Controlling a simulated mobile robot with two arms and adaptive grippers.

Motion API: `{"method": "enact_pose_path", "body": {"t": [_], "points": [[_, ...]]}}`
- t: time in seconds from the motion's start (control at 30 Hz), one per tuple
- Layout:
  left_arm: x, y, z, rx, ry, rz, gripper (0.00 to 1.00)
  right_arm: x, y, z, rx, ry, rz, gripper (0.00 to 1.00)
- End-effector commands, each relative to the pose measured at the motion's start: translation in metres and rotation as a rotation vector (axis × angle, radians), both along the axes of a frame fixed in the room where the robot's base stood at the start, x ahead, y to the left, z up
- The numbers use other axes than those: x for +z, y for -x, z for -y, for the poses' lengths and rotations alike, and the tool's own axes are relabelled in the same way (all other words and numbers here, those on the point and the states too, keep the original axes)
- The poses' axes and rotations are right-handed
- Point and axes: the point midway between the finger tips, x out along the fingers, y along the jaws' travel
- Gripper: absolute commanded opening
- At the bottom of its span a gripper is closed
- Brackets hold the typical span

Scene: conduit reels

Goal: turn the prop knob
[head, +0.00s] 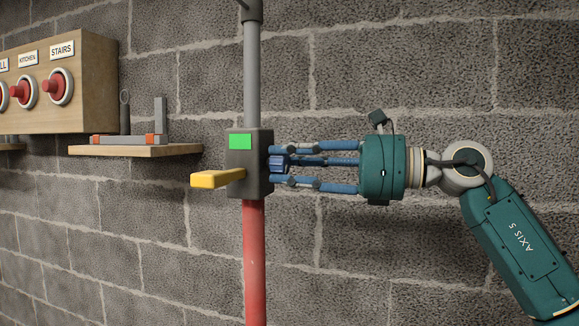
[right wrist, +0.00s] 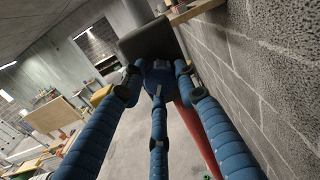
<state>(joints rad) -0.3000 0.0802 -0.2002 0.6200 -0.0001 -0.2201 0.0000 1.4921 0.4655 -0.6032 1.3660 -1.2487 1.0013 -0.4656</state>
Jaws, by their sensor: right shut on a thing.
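The blue prop knob (head: 279,164) sits on the right side of a dark grey box (head: 258,180) fixed on an upright pole. My right gripper (head: 275,162) comes in from the right, its three blue fingers closed around the knob. In the right wrist view the fingers reach to the knob (right wrist: 158,76), with the dark box (right wrist: 145,42) just beyond; the fingers partly hide the knob. The box carries a green square (head: 241,141) and a yellow handle (head: 215,178) pointing left. My left gripper does not show.
The pole is grey above the box (head: 251,75) and red below (head: 254,265). A grey block wall stands behind. At left are a small wooden shelf (head: 150,151) with tools and a wooden panel (head: 95,95) with red buttons. Below the right arm it is free.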

Motion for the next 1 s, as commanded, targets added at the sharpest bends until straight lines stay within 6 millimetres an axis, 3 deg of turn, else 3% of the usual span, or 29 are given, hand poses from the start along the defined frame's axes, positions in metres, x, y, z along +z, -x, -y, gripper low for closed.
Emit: {"method": "enact_pose_path", "body": {"t": [0.7,0.73,0.8,1.0], "points": [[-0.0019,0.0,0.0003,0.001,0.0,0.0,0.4,-0.0058,-0.0005,-0.0013,0.003,0.034,0.066,0.04],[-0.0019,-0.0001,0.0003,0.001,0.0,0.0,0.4,-0.0058,-0.0005,-0.0013,0.003,0.034,0.066,0.34],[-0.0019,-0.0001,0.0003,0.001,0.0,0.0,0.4,-0.0055,-0.0005,-0.0012,0.002,0.033,0.066,0.48],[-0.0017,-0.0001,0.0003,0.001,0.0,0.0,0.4,-0.0028,-0.0002,-0.0007,0.002,0.029,0.068,0.49]]}}
